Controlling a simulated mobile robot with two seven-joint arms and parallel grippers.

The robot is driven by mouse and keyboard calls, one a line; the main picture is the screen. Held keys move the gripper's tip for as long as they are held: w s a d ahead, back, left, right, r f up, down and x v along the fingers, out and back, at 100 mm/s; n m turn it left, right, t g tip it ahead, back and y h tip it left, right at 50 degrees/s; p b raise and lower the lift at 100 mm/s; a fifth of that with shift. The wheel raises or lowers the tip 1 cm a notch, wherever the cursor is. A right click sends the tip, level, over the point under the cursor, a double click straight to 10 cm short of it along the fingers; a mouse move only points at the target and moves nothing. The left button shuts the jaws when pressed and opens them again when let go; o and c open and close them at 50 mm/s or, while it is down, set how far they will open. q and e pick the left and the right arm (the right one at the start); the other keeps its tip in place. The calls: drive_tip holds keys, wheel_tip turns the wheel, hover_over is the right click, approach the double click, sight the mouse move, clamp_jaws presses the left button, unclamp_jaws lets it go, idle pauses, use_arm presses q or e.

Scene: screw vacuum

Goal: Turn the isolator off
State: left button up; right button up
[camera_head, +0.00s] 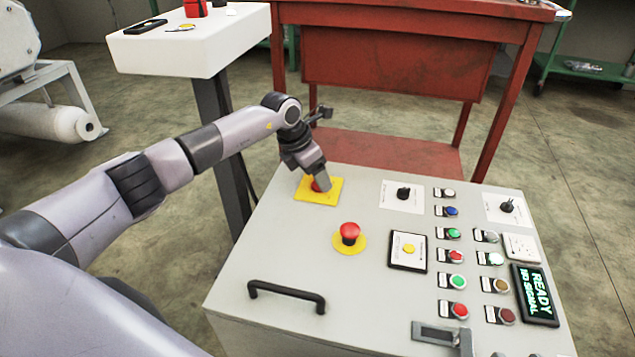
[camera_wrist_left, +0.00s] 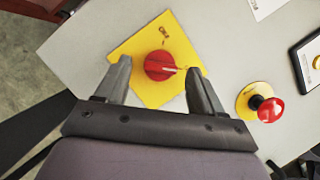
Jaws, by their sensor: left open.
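The isolator is a red rotary knob (camera_wrist_left: 160,65) on a yellow square plate (camera_head: 330,192) at the far left corner of the grey control panel. In the left wrist view a light mark on the knob points to the right, and dark lettering shows on the plate above it. My left gripper (camera_wrist_left: 158,75) is open, with one finger on each side of the knob. I cannot tell whether the fingers touch it. In the head view my left gripper (camera_head: 322,180) covers most of the knob. My right gripper is not in view.
A red emergency button (camera_head: 349,232) on a yellow disc stands close to the isolator. Black switches (camera_head: 403,193), coloured buttons and a display (camera_head: 535,294) fill the panel's right side. A black handle (camera_head: 287,294) rises at the front. A red table (camera_head: 390,60) stands behind.

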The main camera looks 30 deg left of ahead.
use_arm(q)
drive_tip(key=shift+w+d+f, duration=0.2)
drive_tip(key=shift+f, duration=0.4)
drive_tip(key=c, duration=1.1)
drive_tip(key=shift+o, duration=0.2)
